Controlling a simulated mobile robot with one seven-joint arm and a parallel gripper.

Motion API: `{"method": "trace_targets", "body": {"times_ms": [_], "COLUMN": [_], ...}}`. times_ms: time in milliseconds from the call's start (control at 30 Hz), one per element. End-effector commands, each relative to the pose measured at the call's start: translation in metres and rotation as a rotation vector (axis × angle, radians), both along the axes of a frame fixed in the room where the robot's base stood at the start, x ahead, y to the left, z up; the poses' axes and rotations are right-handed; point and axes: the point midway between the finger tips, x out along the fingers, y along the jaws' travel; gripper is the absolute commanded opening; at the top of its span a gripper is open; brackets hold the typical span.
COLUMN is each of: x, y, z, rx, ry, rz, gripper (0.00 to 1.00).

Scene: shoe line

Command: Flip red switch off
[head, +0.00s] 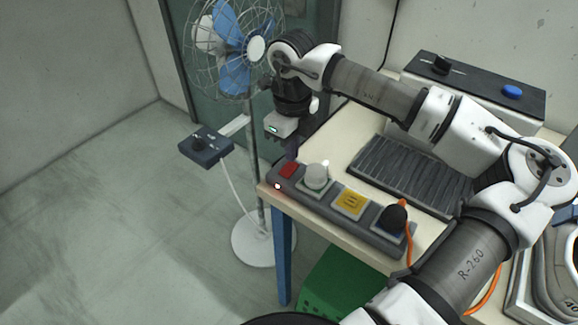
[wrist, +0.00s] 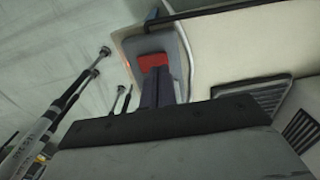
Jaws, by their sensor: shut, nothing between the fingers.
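The red switch (head: 289,170) sits at the far left end of a grey power strip (head: 332,205) on the table edge. A small light glows on the strip beside it. My gripper (head: 292,152) points down just above the switch, with its fingers shut and empty. In the wrist view the red switch (wrist: 153,61) lies just beyond the dark fingertips (wrist: 158,80), which overlap its lower edge. I cannot tell whether the fingers touch it.
A white plug (head: 317,175), a yellow socket (head: 351,201) and a black plug (head: 394,217) with an orange cord line the strip. A fan (head: 230,50) with a control box (head: 206,147) stands left. A dark ridged mat (head: 410,176) lies behind the strip.

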Motion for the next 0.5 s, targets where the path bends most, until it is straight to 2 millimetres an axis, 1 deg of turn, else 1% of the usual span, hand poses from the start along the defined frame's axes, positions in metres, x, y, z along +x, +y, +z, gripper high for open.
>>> {"method": "trace_targets", "body": {"times_ms": [500], "x": [-0.0001], "y": [-0.0001], "z": [-0.0088], "rx": [0.000], "ry": [0.000], "rz": [0.000], "gripper": [0.00]}}
